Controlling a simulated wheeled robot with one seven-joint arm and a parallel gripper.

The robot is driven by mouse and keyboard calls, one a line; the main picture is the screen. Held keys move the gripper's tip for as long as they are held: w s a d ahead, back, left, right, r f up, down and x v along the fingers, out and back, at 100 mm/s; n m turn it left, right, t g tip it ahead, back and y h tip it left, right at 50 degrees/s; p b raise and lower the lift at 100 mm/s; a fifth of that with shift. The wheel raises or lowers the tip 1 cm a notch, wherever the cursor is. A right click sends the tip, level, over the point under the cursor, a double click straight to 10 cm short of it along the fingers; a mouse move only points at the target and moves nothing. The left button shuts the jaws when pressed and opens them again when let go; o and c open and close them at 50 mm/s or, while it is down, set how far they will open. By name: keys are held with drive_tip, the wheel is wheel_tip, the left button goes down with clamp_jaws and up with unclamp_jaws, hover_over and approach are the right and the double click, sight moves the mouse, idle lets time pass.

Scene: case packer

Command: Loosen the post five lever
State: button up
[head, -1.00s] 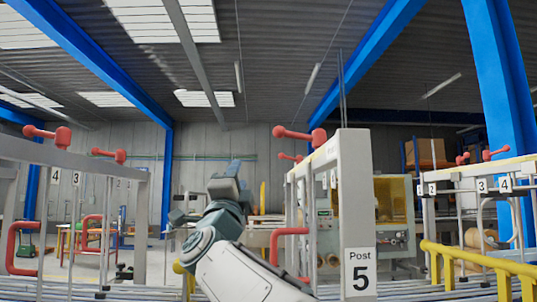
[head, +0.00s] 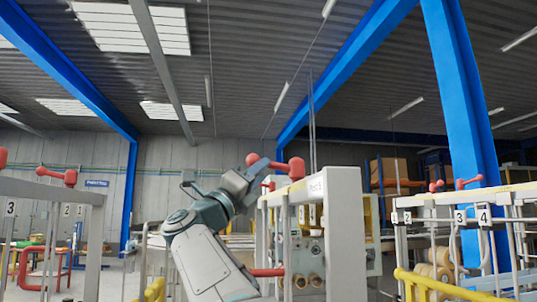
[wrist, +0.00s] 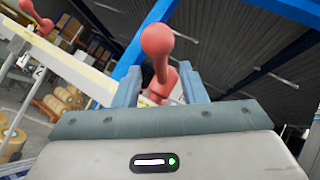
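The post five lever (head: 293,168) is a red handle with a rounded end, on top of the grey post (head: 345,240). My gripper (head: 262,172) is up at the lever in the head view and partly covers it. In the wrist view the lever (wrist: 157,42) points up between my two blue-grey fingers (wrist: 160,88). The fingers are apart, one on each side of the lever's base, with gaps visible. Whether either finger touches the lever is unclear.
Other red levers stand on the left frame (head: 58,176) and the right frame (head: 455,184). A yellow rail (head: 440,287) runs low at the right. A red bent handle (head: 266,272) is below, beside my arm. Open air lies above the posts.

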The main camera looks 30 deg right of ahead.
drive_tip(key=shift+p+x, duration=0.9)
drive_tip(key=shift+x, duration=1.4)
clamp_jaws()
drive_tip(key=shift+s+a, duration=0.1)
